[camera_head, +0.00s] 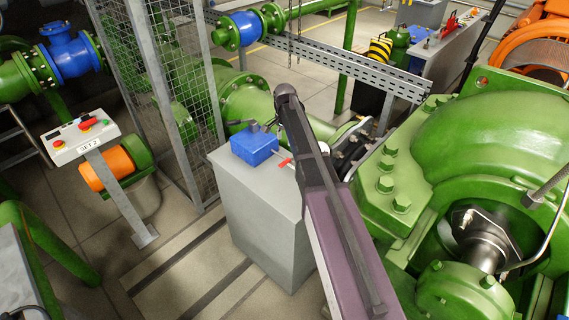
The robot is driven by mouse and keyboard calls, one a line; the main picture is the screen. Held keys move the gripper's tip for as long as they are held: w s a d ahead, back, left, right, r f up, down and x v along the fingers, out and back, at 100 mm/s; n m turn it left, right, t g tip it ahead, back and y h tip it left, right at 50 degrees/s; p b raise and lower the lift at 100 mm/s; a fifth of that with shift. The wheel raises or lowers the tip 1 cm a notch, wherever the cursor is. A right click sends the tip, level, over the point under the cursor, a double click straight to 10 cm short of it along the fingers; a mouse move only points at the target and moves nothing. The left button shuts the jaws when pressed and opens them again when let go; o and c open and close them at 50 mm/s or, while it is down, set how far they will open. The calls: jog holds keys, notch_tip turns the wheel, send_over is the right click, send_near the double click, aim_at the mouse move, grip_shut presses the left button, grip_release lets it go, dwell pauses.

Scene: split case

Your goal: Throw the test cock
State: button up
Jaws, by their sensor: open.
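A blue block (255,146) sits on top of a grey cabinet (262,215) in the middle of the camera_head view. A dark lever-like part (243,123) shows at its top. A small red handle or tip (285,162) sticks out at its right side, close to my arm in the picture. This may be the test cock, but it is too small to be sure. My arm crosses the middle of the view from the bottom and covers what lies behind it. I cannot make out my gripper's fingers.
A large green pump casing (485,140) with bolts fills the right. A control post marked SET 2 (85,137) stands at the left. A mesh fence (185,80) is behind the cabinet. Floor is open at the cabinet's left (180,235).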

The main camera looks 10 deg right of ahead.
aim_at(285, 162)
jog(key=shift+f+b, duration=5.35)
jog(key=shift+f, duration=0.3)
grip_shut()
